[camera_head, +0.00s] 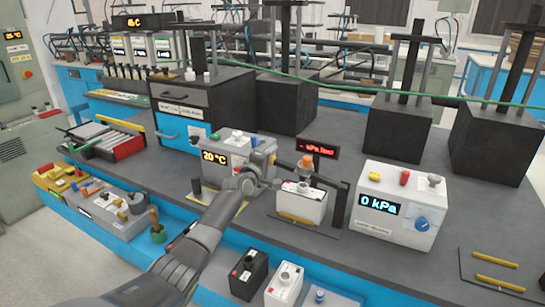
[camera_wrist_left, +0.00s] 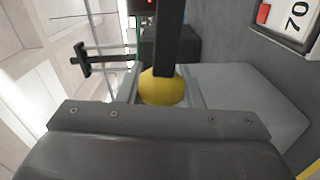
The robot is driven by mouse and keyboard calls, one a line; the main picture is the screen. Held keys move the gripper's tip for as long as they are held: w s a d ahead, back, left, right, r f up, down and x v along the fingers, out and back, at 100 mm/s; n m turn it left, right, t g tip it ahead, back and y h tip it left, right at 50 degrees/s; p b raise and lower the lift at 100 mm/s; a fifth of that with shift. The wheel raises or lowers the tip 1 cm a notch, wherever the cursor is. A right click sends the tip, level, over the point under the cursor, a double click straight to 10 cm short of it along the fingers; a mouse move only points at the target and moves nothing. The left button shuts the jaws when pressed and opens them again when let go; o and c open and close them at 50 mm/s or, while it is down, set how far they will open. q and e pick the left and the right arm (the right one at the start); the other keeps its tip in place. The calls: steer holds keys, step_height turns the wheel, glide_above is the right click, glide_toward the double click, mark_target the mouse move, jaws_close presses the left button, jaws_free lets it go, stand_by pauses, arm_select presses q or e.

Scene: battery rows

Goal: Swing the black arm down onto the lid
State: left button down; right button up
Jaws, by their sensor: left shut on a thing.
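My left gripper (camera_head: 269,172) reaches in from the lower left, in front of the 20 °C box. In the left wrist view a dark bar, the black arm (camera_wrist_left: 168,38), ends at a yellow ball (camera_wrist_left: 162,88) at my left gripper (camera_wrist_left: 162,106). The gripper is shut on this ball; its hold is partly hidden. In the head view the black arm (camera_head: 326,180) runs above the white case toward an upright black post. The pale lid (camera_head: 298,189) tops the case beneath it. An orange knob (camera_head: 305,163) stands above the lid. My right gripper is not in view.
The 20 °C box (camera_head: 237,145) stands close behind my left gripper. A white 0 kPa box (camera_head: 399,205) stands to the right. A red display (camera_head: 318,148) is behind the case. Black and white batteries (camera_head: 284,284) stand at the front edge.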

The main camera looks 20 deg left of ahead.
arm_select(q)
step_height(320, 180, down, 4)
steer(key=shift+a+r+b, duration=0.1)
steer(key=shift+a+b, duration=0.05)
steer(key=shift+b, duration=1.1)
steer(key=shift+s+f, duration=0.1)
steer(key=shift+f, duration=0.1)
steer(key=c, duration=1)
jaws_free()
steer(key=s+p, duration=0.9)
steer(key=s, duration=0.8)
steer(key=shift+s+a+r, duration=0.15)
steer(key=shift+a, duration=0.05)
